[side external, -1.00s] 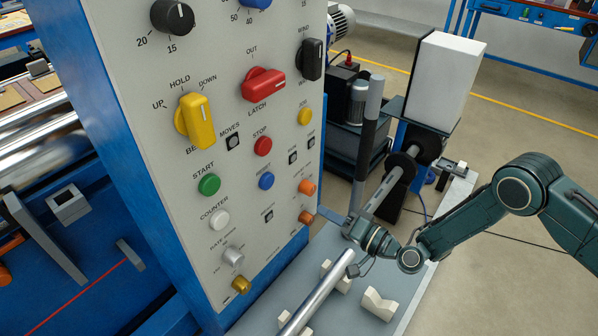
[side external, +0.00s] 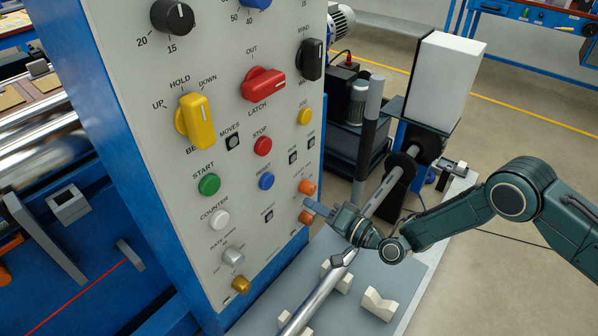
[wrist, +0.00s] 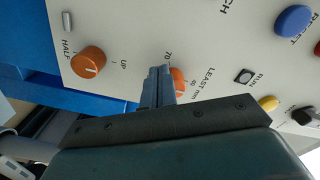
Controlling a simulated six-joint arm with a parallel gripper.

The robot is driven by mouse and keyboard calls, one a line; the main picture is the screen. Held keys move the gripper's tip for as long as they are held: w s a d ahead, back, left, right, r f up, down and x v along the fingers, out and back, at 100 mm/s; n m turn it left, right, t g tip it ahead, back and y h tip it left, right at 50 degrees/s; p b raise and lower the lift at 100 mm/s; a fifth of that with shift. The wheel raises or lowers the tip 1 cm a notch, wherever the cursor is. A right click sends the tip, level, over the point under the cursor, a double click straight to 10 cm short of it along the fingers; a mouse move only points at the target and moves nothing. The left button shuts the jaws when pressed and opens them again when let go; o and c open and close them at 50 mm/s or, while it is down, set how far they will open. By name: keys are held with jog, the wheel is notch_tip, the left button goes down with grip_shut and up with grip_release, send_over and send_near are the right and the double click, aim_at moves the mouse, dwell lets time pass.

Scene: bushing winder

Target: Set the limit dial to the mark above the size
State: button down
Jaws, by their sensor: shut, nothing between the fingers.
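My gripper (side external: 312,205) is shut and empty, its fingertips pointing at the lower right of the grey panel. In the wrist view the fingers (wrist: 160,75) lie over the left part of an orange dial (wrist: 179,82) labelled "LEAST mm", with 70 and 40 marked beside it. I take this as the limit dial; its pointer is hidden or not readable. In the side view the same dial seems to be the upper orange knob (side external: 306,188), just above the fingertips. I cannot tell whether the fingers touch it. The size is not visible.
A second orange knob (wrist: 88,62), marked UP and HALF, sits nearby; in the side view it is below the fingertips (side external: 304,218). A blue button (side external: 266,181) and a red button (side external: 262,146) are up-left. A metal shaft (side external: 318,292) and cream V-blocks (side external: 379,304) lie below.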

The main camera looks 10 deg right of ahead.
jog(key=shift+w+d+r, duration=0.15)
jog(key=shift+r, duration=0.15)
dwell(0.7)
jog(key=shift+s+a+r, duration=0.2)
jog(key=shift+a+r, duration=0.05)
jog(key=shift+r, duration=0.85)
dwell(0.6)
jog(key=shift+s+a, duration=0.35)
jog(key=shift+s+f, duration=0.1)
jog(key=shift+f, duration=0.05)
jog(key=shift+s+d+f, duration=0.1)
jog(key=shift+s+d, duration=0.1)
jog(key=shift+s, duration=0.05)
jog(key=shift+v, duration=2.7)
